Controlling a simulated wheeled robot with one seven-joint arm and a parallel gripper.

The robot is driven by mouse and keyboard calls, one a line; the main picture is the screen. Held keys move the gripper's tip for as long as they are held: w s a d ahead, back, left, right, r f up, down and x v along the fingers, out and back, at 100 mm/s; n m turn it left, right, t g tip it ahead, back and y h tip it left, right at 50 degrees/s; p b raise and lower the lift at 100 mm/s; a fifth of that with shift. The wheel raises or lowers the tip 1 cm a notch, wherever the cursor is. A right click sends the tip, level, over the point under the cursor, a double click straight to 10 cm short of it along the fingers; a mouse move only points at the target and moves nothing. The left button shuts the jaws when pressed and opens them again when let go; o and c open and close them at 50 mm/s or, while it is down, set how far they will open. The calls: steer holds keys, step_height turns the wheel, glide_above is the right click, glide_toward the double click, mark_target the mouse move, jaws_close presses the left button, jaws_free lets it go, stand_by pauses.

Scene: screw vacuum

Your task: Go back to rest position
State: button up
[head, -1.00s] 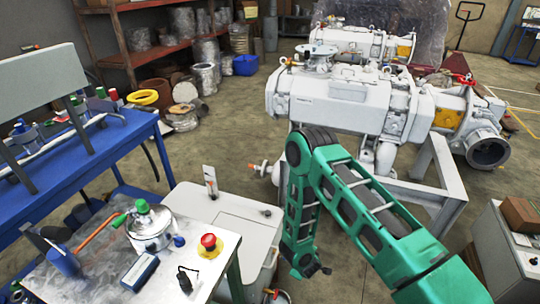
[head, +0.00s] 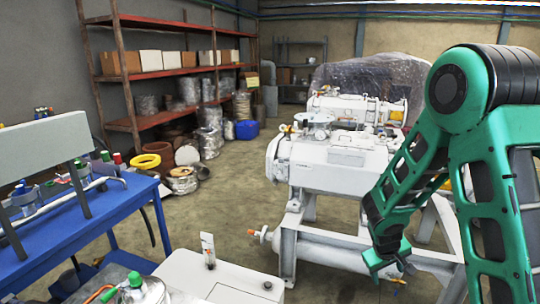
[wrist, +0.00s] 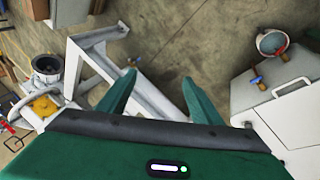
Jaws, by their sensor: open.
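My gripper (head: 391,268) hangs from my green folded arm at the right of the head view, in front of the white screw vacuum machine. It points down and is empty. In the wrist view, the two green fingers of my gripper (wrist: 160,88) stand apart with only floor and frame behind them. The white screw vacuum machine (head: 335,165) sits on a pale metal frame, and my arm covers its right part. In the wrist view, part of the pale frame (wrist: 110,60) lies beyond the fingers.
A white cabinet (head: 220,280) is at the bottom centre. Red shelves (head: 165,118) with boxes and drums line the back wall. Open floor lies between the shelves and the machine.

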steer(key=s+d+r+m+g+y, duration=0.1)
steer(key=s+d+r+m, duration=0.2)
steer(key=s+r, duration=0.7)
steer(key=s+d+r+m+g+y, duration=0.15)
steer(key=s+d+r+m, duration=0.25)
steer(key=s+r, duration=0.55)
steer(key=s+a+m+y, duration=0.1)
steer(key=s+a, duration=0.2)
steer(key=s, duration=1)
steer(key=shift+s+r+m+g+y, duration=0.2)
steer(key=shift+r+m+g+y, duration=0.15)
steer(key=shift+r, duration=0.1)
